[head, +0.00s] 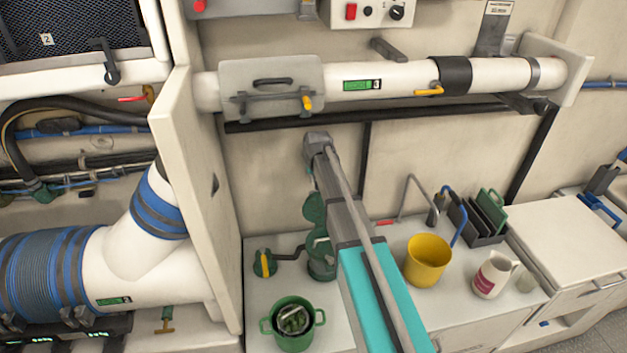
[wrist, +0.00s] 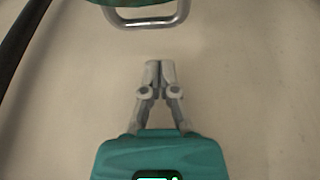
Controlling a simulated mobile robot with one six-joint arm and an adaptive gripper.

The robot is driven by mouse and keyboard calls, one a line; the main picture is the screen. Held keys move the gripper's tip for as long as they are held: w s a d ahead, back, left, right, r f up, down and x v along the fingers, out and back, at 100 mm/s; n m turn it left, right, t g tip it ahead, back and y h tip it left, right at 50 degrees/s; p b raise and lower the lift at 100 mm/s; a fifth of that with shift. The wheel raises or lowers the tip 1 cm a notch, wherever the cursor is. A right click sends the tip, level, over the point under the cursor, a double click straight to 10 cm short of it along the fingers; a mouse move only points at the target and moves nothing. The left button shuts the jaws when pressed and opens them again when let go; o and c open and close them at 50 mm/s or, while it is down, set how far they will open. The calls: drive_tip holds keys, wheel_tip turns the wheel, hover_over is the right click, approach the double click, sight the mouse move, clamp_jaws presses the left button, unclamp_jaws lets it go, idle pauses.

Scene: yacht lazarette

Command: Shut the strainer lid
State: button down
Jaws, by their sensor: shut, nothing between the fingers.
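The green strainer (head: 321,262) stands on the white counter, partly behind my arm. Its round green lid (head: 314,208) stands raised above the body, open. My arm hides part of the lid's right side. In the wrist view a green rim with a grey metal handle (wrist: 150,22) shows at the top edge, likely the lid; most of it is out of frame. My gripper (wrist: 160,64) is shut and empty, its fingertips below and apart from that handle. In the head view the gripper is hidden behind my arm.
A green two-handled pot (head: 292,336) stands in front of the strainer, and a yellow-handled valve (head: 264,263) to its left. A yellow bucket (head: 428,262), white jug (head: 494,275) and dark rack (head: 474,222) stand right of my arm. A white pipe (head: 400,79) crosses above.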

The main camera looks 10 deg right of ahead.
sight(319, 202)
drive_tip(key=s, duration=0.4)
idle(0.4)
drive_tip(key=shift+s+t, duration=0.4)
idle(0.5)
